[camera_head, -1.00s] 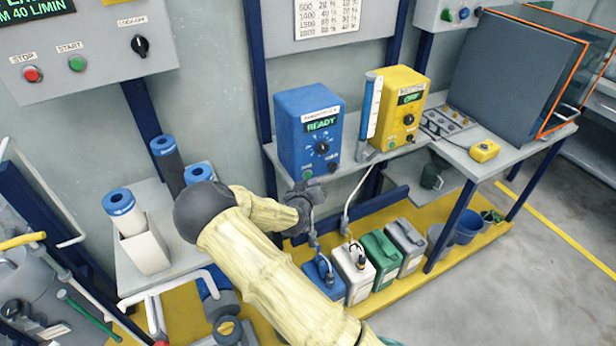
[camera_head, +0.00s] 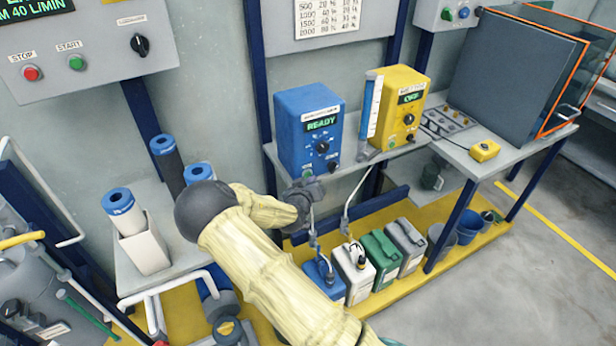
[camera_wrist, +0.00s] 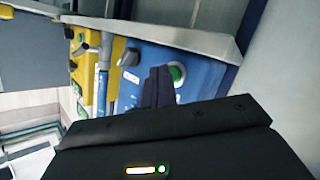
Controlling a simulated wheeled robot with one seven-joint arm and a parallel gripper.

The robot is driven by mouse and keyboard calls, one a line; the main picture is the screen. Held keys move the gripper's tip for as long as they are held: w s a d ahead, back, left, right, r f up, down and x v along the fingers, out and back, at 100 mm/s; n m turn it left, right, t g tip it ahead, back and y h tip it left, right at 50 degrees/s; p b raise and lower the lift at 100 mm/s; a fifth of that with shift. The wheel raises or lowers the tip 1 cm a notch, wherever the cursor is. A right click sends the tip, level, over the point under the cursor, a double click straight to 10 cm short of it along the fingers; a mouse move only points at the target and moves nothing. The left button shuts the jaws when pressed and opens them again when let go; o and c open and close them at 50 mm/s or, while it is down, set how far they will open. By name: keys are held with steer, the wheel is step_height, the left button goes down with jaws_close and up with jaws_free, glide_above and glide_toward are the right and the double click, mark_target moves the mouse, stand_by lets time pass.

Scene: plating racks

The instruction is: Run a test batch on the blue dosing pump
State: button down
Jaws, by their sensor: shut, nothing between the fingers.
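The blue dosing pump (camera_head: 290,130) stands on the shelf, its display (camera_head: 321,123) reading READY. It has a dark dial (camera_head: 322,147) and a green button (camera_head: 307,174) low on its front. My gripper (camera_head: 312,182) is at the pump's lower front, partly hidden behind my own arm. In the wrist view, my shut, empty fingers (camera_wrist: 158,86) point at the pump front, right beside the green button (camera_wrist: 177,73). I cannot tell whether they touch it. The dial (camera_wrist: 128,57) is left of them.
The yellow pump (camera_head: 405,85), its display apparently reading OFF, stands right of a clear measuring tube (camera_head: 371,105). Canisters, including a blue one (camera_head: 322,278) and a white one (camera_head: 352,275), stand below with hoses. A control panel (camera_head: 90,35) is at upper left.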

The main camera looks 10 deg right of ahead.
steer(key=shift+w+a, duration=0.15)
steer(key=shift+w, duration=0.35)
stand_by(0.8)
steer(key=shift+s, duration=0.15)
steer(key=shift+s+d, duration=0.3)
steer(key=shift+s, duration=0.45)
steer(key=shift+s+d, duration=0.25)
steer(key=shift+s, duration=0.55)
steer(key=shift+s+d, duration=0.25)
steer(key=shift+s, duration=0.5)
steer(key=shift+s+d, duration=0.25)
steer(key=shift+s, duration=0.55)
